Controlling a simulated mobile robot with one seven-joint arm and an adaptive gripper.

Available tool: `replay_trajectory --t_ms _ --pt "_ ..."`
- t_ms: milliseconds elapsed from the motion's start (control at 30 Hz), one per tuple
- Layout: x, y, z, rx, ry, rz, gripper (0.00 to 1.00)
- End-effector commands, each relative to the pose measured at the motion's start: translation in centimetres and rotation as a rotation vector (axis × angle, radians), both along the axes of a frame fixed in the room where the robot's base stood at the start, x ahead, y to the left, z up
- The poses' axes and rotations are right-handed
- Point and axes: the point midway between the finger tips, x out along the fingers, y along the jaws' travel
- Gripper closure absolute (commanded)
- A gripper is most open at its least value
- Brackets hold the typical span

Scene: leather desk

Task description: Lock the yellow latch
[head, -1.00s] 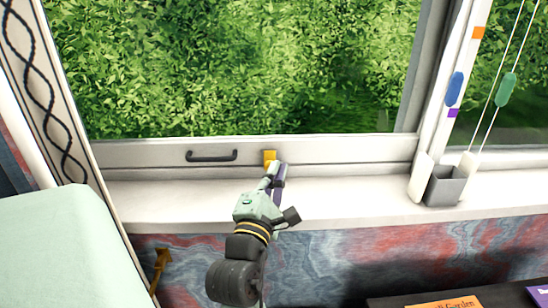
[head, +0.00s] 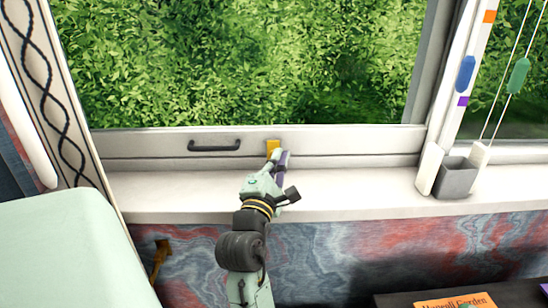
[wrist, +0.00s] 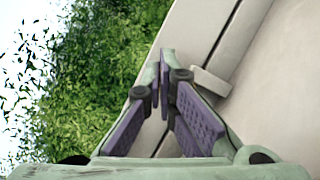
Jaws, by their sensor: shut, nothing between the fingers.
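The yellow latch (head: 273,147) is a small block on the bottom rail of the window frame, right of the dark handle. My gripper (head: 279,156) is shut and empty, its tips at the latch's lower right side in the head view. They cover part of the latch, and I cannot tell whether they touch it. In the wrist view, the purple-padded fingers of my gripper (wrist: 167,60) meet at their tips over the pale window frame. No yellow shows there. A small pale block (wrist: 210,81) lies just right of the fingertips.
A dark handle (head: 214,146) is on the same rail. The white sill (head: 350,190) is clear around my gripper. A grey cup (head: 457,177) stands on the sill at right, near hanging cords. A brass-coloured fitting (head: 160,260) is on the wall at lower left.

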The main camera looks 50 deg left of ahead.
Motion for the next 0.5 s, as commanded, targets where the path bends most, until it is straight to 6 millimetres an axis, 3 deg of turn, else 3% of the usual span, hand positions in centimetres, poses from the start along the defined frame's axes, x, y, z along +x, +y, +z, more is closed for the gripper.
replay_trajectory --t_ms 500 --pt "0.61 0.76 -0.53 -0.001 -0.001 0.000 1.00"
